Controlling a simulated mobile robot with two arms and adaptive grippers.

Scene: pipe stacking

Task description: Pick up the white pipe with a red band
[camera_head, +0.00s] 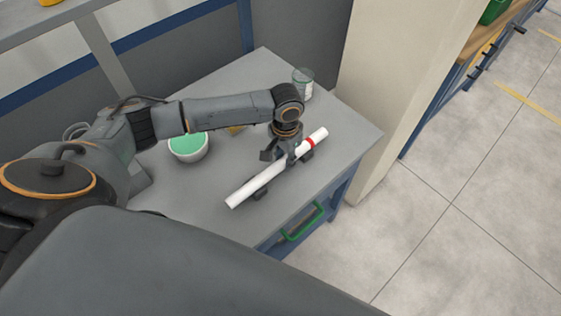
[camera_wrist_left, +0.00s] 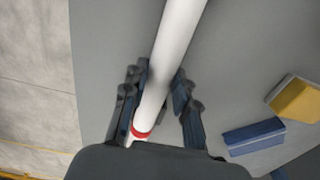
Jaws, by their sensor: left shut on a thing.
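In the left wrist view the pipe (camera_wrist_left: 176,42) runs between the two dark fingers (camera_wrist_left: 160,100), with the red band low in the picture. My right gripper is not in view.
A white bowl with green contents (camera_head: 188,146) and a clear jar (camera_head: 303,82) stand on the table (camera_head: 180,190). Yellow (camera_wrist_left: 297,100) and blue (camera_wrist_left: 254,136) blocks lie beside the pipe in the left wrist view. A cream pillar (camera_head: 395,80) borders the table's right side.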

